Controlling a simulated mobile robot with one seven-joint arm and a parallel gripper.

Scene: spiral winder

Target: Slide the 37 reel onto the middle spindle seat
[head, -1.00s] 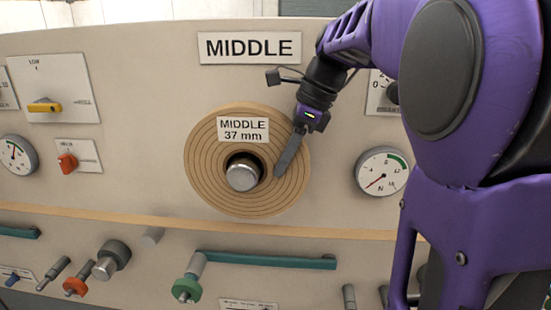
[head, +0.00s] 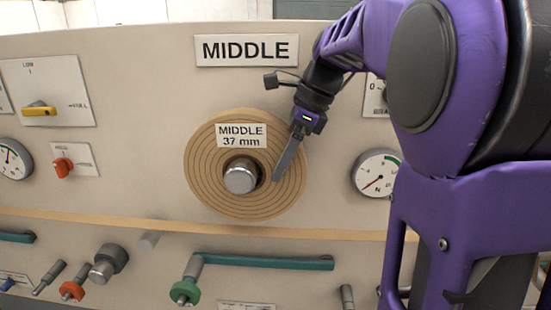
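The 37 reel (head: 213,178) is a tan disc of wound rings with a label reading "MIDDLE 37 mm". It sits below the "MIDDLE" sign (head: 246,50) on the panel. The metal spindle end (head: 240,177) shows in the reel's dark centre hole, so the reel is around it. Whether the reel is fully against the panel cannot be told. My gripper (head: 277,178) is at the reel's right side, its dark finger lying across the reel's face just right of the hole. Only one finger shows clearly, so its opening and any hold on the reel cannot be told.
A round gauge (head: 376,175) is right of the reel, near my arm. Below a tan strip (head: 150,223) are a teal bar (head: 270,262), a green knob (head: 185,290) and several handles.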

